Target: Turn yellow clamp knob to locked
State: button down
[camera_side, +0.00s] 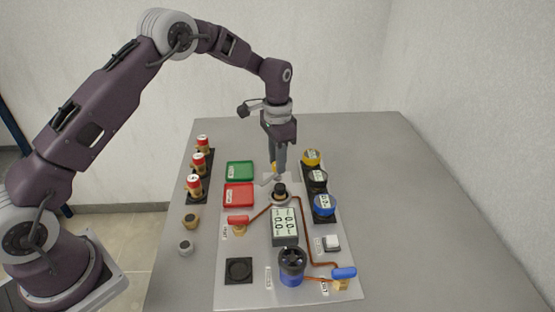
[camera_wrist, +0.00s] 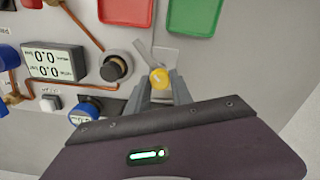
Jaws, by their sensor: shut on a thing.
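The yellow clamp knob (camera_wrist: 158,78) sits between the fingertips of my gripper (camera_wrist: 160,88) in the wrist view, and my gripper is shut on it. In the side view my gripper (camera_side: 279,168) points straight down at the knob (camera_side: 274,167), which is mostly hidden behind the fingers. A grey clamp lever (camera_wrist: 143,52) extends from the knob toward a round fitting with a black cap (camera_wrist: 115,68). No readable locked marking shows.
A green tray (camera_side: 240,163) and a red tray (camera_side: 226,194) lie left of the knob. A display box (camera_side: 284,226), a red-handled valve (camera_side: 238,221) and copper pipes lie nearer.

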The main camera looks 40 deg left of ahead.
jog(key=n, duration=0.4)
jog(key=shift+w, duration=0.1)
jog(key=shift+r+n, duration=0.1)
jog(key=shift+n, duration=2.7)
jog(key=c, duration=1.1)
grip_release()
notch_tip(320, 180, up, 7)
